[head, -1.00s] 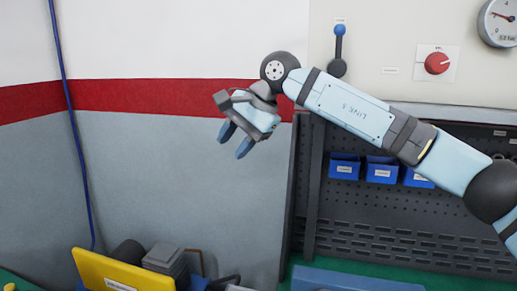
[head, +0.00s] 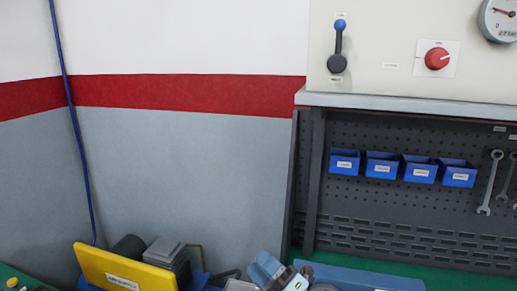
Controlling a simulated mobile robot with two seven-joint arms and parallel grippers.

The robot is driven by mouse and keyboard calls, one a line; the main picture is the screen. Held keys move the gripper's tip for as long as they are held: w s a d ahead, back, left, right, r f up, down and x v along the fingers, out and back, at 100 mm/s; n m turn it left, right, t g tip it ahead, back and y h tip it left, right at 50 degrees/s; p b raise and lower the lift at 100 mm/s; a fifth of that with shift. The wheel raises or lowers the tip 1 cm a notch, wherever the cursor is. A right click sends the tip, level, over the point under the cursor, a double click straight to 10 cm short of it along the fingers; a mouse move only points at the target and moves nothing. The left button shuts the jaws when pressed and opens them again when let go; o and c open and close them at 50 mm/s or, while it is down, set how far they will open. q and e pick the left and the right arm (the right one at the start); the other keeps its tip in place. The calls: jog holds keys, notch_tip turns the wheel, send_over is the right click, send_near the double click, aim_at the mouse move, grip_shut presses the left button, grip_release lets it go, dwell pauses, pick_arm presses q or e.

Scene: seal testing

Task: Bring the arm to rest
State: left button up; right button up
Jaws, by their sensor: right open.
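My right gripper (head: 272,269) shows only in part at the bottom edge of the head view, a little right of the middle. Its blue-grey fingers and a piece of its pale blue body are visible in front of the bench. It is open, and I see nothing held in it. The rest of the right arm is out of the picture. My left gripper is not in view.
A yellow panel (head: 125,270) and grey machine parts (head: 166,255) stand at the lower left. A blue tray (head: 355,277) lies on the green bench top. A pegboard holds blue bins (head: 382,166) and wrenches (head: 491,182). Above are a lever (head: 338,48), red knob (head: 437,58) and gauge (head: 499,18).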

jog(key=s+d+f+m+h, duration=0.4)
jog(key=s+d+f+m, duration=0.1)
jog(key=f+m, duration=0.2)
jog(key=s+d+f+m+h, duration=0.5)
jog(key=s+f+m, duration=0.1)
jog(key=f, duration=0.4)
jog(key=s+d+f+m+h, duration=0.5)
jog(key=d+f+m, duration=0.1)
jog(key=f+m, duration=0.3)
jog(key=shift+s+f+g, duration=0.1)
jog(key=shift+s+g, duration=0.15)
jog(key=shift+g, duration=0.15)
jog(key=s+d+f+m+g+h, duration=0.1)
jog(key=s+d+f+m+g, duration=0.1)
jog(key=s+f, duration=0.3)
jog(key=s+d+m, duration=0.1)
jog(key=s, duration=0.2)
jog(key=shift+d+m+g+h, duration=0.25)
jog(key=shift+m+g+h, duration=0.05)
jog(key=shift+g, duration=0.1)
